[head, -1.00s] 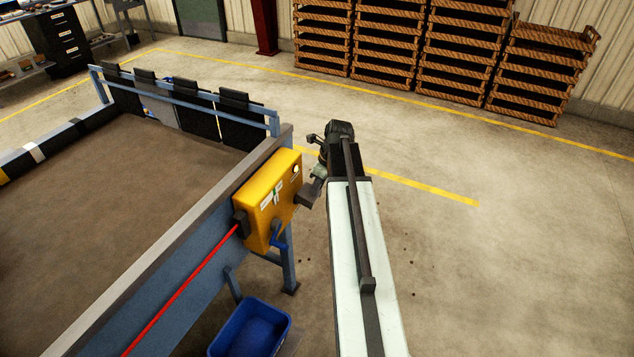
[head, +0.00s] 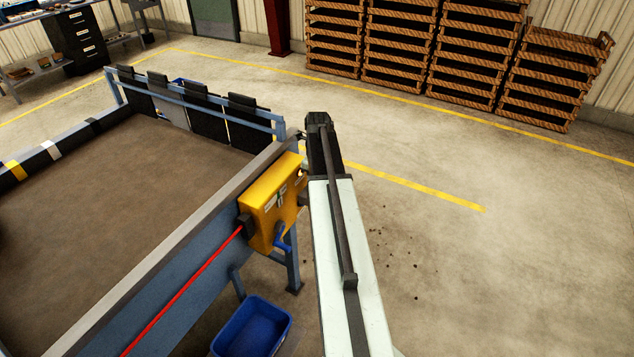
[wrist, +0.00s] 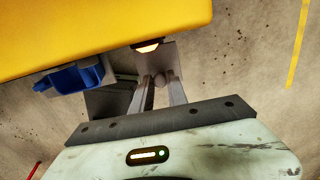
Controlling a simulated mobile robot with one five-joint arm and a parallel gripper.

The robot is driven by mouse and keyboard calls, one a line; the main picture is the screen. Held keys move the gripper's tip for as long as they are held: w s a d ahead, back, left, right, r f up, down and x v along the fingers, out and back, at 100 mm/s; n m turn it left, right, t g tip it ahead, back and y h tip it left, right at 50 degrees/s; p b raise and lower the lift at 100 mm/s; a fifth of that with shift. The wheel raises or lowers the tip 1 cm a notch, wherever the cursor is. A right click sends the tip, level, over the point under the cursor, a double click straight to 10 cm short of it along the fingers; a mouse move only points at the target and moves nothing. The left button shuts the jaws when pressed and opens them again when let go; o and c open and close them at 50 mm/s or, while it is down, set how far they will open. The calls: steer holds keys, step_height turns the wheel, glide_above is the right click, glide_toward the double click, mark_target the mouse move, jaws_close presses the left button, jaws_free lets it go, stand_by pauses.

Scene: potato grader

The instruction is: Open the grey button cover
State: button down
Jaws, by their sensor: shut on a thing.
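The yellow control box (head: 272,205) is fixed to the blue frame of the grader, and its near side fills the top left of the wrist view. The grey button cover (wrist: 172,54) shows in the wrist view as a small grey plate at the box's edge, beside a small glowing lamp (wrist: 147,48). My gripper (wrist: 158,82) is shut on a small rounded knob that appears to belong to this cover. How far the cover stands open I cannot tell. In the head view my arm hides the gripper and the cover.
A red cord (head: 190,298) runs along the frame. A blue bin (head: 252,327) stands on the floor below. Stacked crates (head: 400,50) are far back.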

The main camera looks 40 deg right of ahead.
steer(key=shift+w, duration=0.15)
steer(key=c, duration=1.3)
jaws_free()
steer(key=r+p, duration=0.8)
steer(key=shift+s, duration=0.25)
steer(key=shift+f, duration=0.1)
steer(key=shift+d, duration=0.1)
